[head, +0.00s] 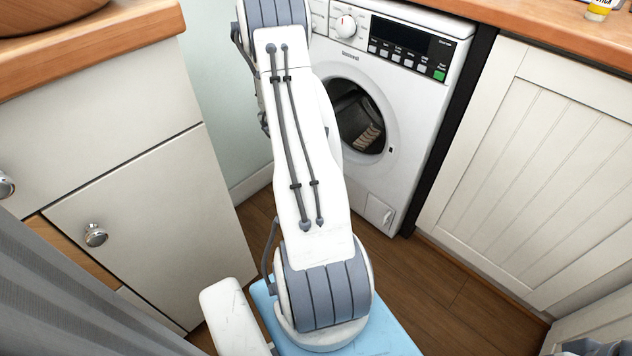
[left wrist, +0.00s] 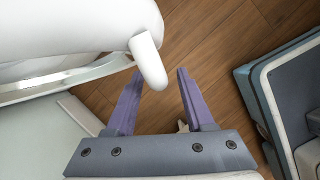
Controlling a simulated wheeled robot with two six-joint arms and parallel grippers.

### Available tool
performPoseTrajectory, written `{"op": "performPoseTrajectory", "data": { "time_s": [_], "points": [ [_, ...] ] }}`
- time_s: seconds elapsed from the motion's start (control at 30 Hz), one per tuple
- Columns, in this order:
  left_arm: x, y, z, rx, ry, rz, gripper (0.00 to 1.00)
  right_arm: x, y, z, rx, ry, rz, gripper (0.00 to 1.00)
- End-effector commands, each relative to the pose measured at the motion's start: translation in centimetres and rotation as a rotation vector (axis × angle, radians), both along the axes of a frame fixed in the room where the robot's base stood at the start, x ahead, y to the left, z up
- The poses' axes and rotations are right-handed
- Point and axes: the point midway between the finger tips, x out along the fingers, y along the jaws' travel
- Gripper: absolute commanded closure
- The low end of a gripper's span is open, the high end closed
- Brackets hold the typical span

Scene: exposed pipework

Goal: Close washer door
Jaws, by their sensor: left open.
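The white washer (head: 405,120) stands at the back. Its round opening (head: 362,112) is uncovered at the right, with the dark drum and some striped cloth inside. A white curved edge beside my left arm looks like the washer door (head: 332,110), standing open; the arm hides most of it. In the left wrist view, a large white rounded piece with a stubby projection, apparently the door (left wrist: 80,35), is just beyond the fingertips. My right gripper is not in view.
White cabinets with round knobs (head: 120,220) stand at the left, under a wooden counter. A panelled white cabinet (head: 540,160) stands right of the washer. A grey curtain-like fabric (head: 70,300) hangs at lower left. Wooden floor (head: 420,275) is clear before the washer.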

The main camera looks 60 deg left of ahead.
Motion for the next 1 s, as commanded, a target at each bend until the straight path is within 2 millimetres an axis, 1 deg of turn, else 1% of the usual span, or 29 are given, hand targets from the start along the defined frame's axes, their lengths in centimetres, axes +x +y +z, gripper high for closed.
{"op": "performPoseTrajectory", "data": {
  "time_s": [0.03, 0.1, 0.43, 0.47, 0.5, 0.6, 1.0],
  "points": [
    [0.19, -0.13, -0.79, -0.001, 0.001, -0.002, 0.47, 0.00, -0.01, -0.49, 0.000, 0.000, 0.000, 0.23],
    [0.38, -0.20, -1.17, 0.000, 0.000, -0.002, 0.47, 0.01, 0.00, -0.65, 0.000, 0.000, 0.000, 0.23],
    [0.54, -0.23, -1.37, 0.000, 0.000, -0.001, 0.47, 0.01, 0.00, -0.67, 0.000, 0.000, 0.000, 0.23],
    [0.54, -0.23, -1.37, 0.000, 0.000, -0.001, 0.51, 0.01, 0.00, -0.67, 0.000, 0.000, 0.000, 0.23],
    [0.54, -0.24, -1.37, 0.000, 0.000, -0.001, 0.66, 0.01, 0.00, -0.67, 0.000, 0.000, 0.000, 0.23],
    [0.52, -0.24, -1.36, 0.000, 0.000, -0.001, 1.00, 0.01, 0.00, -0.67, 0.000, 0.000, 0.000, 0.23],
    [0.52, -0.28, -1.36, 0.000, 0.000, -0.001, 1.00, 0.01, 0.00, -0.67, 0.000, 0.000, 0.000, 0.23]
  ]
}}
